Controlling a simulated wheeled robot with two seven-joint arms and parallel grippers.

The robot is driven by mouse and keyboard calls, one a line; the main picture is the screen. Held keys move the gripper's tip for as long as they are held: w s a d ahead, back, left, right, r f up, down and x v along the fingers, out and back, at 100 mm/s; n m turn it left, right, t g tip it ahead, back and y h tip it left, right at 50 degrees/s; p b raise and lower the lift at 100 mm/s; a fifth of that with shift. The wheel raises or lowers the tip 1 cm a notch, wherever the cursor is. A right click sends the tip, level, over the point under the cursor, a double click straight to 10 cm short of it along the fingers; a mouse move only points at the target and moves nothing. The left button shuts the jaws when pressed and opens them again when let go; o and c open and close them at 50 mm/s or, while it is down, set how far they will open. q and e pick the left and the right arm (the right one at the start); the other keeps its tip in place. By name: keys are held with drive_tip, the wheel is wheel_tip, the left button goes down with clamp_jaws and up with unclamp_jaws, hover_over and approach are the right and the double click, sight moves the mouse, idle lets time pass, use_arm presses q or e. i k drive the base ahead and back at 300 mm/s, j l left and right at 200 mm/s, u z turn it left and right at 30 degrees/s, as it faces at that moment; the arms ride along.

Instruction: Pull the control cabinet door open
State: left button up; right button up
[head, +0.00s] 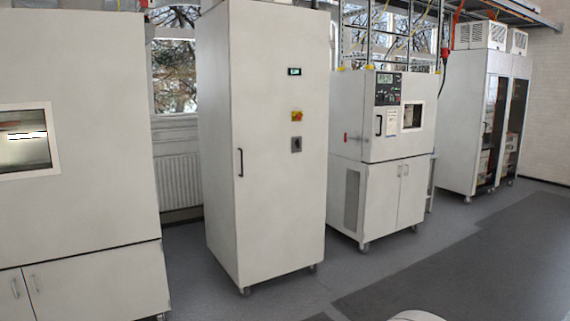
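The tall white control cabinet (265,220) stands upright on casters left of the middle in the head view. Its front door looks closed. A dark vertical handle (240,163) sits on the left side of the door at about mid-height. Neither of my grippers shows in this view.
A large white chamber with a window (85,215) stands close on the left. A smaller test chamber (381,117) stands to the right, with glass-door cabinets (485,110) beyond. A radiator (178,181) is behind. The grey floor (440,275) in front is clear.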

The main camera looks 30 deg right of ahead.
sight(280, 194)
drive_tip(key=i+l+z, duration=0.65)
drive_tip(key=i+z, duration=0.2)
drive_tip(key=i, duration=0.15)
drive_tip(key=i+l+z, duration=0.1)
drive_tip(key=i+z, duration=0.3)
drive_tip(key=i, duration=1.85)
